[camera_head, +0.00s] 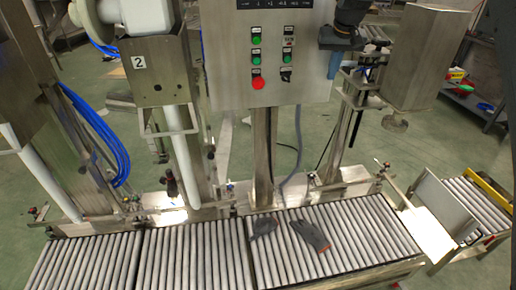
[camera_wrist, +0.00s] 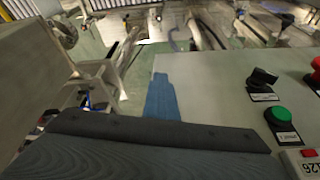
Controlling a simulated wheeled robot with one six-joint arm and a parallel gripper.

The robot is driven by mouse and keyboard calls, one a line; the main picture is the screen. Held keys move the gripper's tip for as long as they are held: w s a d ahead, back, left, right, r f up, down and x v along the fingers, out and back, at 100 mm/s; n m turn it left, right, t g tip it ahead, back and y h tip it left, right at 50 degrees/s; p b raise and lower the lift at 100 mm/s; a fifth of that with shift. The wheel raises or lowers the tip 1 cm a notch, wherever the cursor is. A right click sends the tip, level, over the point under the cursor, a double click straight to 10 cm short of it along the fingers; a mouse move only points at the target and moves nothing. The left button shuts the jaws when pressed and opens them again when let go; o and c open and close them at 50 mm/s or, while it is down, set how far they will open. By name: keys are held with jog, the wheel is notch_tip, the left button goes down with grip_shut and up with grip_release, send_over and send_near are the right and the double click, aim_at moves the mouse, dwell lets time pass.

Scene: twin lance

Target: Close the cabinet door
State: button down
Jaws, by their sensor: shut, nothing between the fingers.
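The cabinet (camera_head: 228,75) is a grey metal control box with green buttons, a red button and black switches on its front, at the top centre of the head view. In the wrist view the button-bearing cabinet door face (camera_wrist: 215,95) fills the right side. I cannot tell how far the door stands open; its hinge and inner side do not show. My gripper (camera_head: 333,74) is shut and empty, its blue fingers pointing down close to the cabinet's right edge. The blue fingers also show in the wrist view (camera_wrist: 159,82), beside the panel's edge; contact cannot be told.
Roller conveyors (camera_head: 190,258) run below the cabinet, with dark gloves (camera_head: 311,235) lying on them. A steel post with a clamp (camera_head: 362,85) and a metal box (camera_head: 421,55) stand right of my gripper. A steel column marked 2 (camera_head: 160,75) stands left.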

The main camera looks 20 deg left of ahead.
jog(key=shift+w+a+r, duration=0.1)
jog(key=shift+w+r, duration=0.1)
jog(key=shift+w, duration=0.15)
jog(key=s+d+r+b, duration=0.2)
jog(key=s+d+r, duration=0.2)
jog(key=s+r, duration=0.4)
jog(key=s+d+f+m+g, duration=0.1)
jog(key=s+d+f, duration=0.6)
jog(key=s, duration=0.4)
jog(key=s+d+f+m, duration=0.1)
jog(key=s+d+f, duration=0.6)
jog(key=s+f, duration=0.2)
jog(key=s+d+f+m+g+h, duration=0.1)
jog(key=s+d+f, duration=0.6)
jog(key=s, duration=0.6)
jog(key=shift+d+f+g, duration=0.2)
jog(key=shift+f+g, duration=0.1)
jog(key=shift+f, duration=0.1)
jog(key=shift+s, duration=0.1)
